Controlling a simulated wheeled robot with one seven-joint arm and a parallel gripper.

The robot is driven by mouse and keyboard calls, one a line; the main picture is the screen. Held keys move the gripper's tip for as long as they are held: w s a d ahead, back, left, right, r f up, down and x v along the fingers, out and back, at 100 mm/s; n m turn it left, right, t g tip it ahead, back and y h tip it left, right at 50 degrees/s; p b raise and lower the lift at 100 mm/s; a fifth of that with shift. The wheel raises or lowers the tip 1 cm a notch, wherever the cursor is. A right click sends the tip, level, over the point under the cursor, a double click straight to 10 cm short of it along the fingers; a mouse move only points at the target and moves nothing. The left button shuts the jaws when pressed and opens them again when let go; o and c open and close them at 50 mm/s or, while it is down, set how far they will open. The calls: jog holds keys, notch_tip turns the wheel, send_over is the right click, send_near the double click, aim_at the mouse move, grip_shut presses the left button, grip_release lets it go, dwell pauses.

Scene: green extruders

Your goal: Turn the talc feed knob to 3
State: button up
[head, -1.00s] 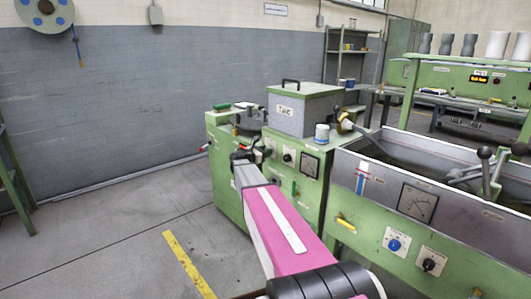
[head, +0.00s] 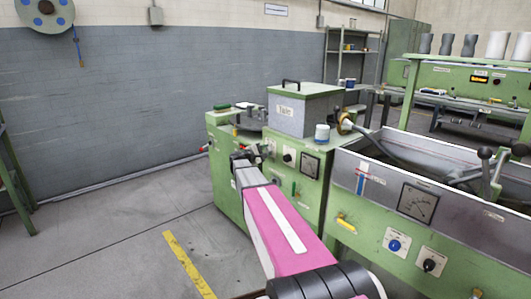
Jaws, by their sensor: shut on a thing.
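The talc hopper (head: 300,112) is a grey box with a green lid and a "Talc" label, standing on a green extruder cabinet. My gripper (head: 263,150) is at the front of this cabinet, below and left of the hopper. It is shut on the talc feed knob, which the fingers and wrist almost wholly hide. The knob's pointer and scale cannot be read. A black knob (head: 287,157) on a white plate shows just right of my gripper, apart from it.
A round gauge (head: 310,165) is right of the black knob. A long grey trough (head: 385,180) fills the right, with a blue knob (head: 394,245) and another black knob (head: 429,264) below. Open floor (head: 110,220) with a yellow stripe lies at left.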

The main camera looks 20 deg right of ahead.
jog(key=m, duration=0.6)
jog(key=shift+m, duration=0.3)
jog(key=m, duration=0.5)
dwell(0.4)
jog(key=o, duration=0.9)
jog(key=v, duration=1.1)
jog(key=shift+r, duration=0.1)
